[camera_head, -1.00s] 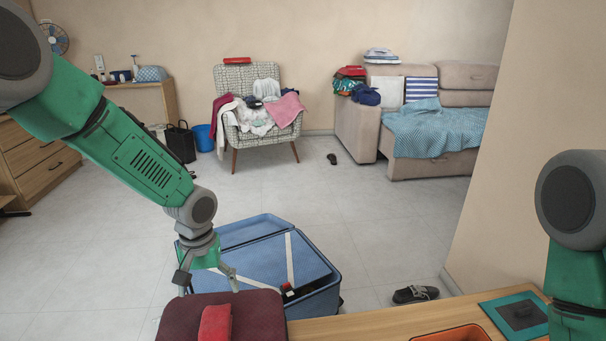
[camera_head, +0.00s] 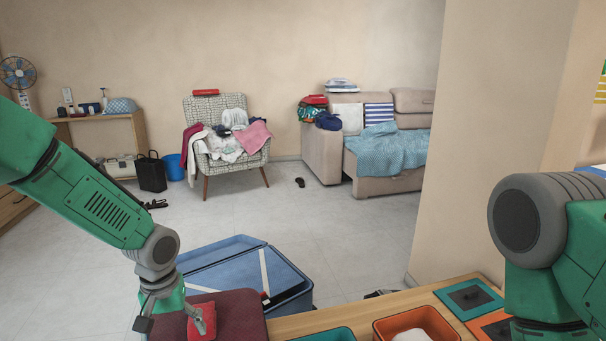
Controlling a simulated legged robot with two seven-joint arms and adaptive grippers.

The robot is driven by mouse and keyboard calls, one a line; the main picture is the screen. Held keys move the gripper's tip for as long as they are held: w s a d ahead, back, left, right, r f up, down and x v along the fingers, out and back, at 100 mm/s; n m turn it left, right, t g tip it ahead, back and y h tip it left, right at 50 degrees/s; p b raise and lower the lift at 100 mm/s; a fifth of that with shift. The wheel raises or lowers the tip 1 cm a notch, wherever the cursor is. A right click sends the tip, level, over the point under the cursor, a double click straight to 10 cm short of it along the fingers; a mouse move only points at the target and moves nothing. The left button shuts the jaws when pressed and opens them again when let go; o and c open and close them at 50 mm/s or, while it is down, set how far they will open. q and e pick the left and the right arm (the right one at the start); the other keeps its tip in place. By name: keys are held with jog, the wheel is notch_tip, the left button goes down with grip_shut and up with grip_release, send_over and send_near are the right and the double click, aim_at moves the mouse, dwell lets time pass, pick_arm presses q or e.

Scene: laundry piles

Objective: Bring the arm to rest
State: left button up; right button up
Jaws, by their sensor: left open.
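My left arm comes in from the left, green with grey joints. Its gripper (camera_head: 173,326) is open at the lower left, with its fingers apart. It is over or in front of the left part of a dark red padded surface (camera_head: 245,315). A bright red folded item (camera_head: 203,322) lies there, partly behind one finger. I cannot tell whether the finger touches it. My right arm stands at the right edge, bent downward; its gripper is out of view.
An open blue suitcase (camera_head: 225,262) lies on the floor behind the padded surface. A wooden table (camera_head: 345,316) holds an orange bin (camera_head: 385,327) with white cloth and a teal bin (camera_head: 325,335). A laundry-covered armchair (camera_head: 205,187) and sofa (camera_head: 320,155) stand farther back. Floor between is mostly clear.

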pick_arm(q)
jog(key=shift+m+h, duration=0.4)
jog(key=shift+m, duration=0.1)
jog(key=s+f, duration=0.1)
jog(key=f, duration=0.1)
jog(key=s+d+f, duration=0.1)
jog(key=s+f, duration=0.2)
jog(key=shift+s+d+f, duration=0.4)
jog(key=s+d+f, duration=0.1)
jog(key=s+f, duration=0.6)
jog(key=s, duration=0.3)
jog(key=s+a+f+m, duration=0.1)
jog(key=s+a, duration=0.1)
jog(key=s, duration=0.6)
jog(key=s+a+f+m, duration=0.1)
jog(key=s+a, duration=0.2)
jog(key=s, duration=0.6)
jog(key=shift+f+m+t+y, duration=0.15)
jog(key=shift+m+t+y, duration=0.15)
jog(key=shift+y, duration=0.1)
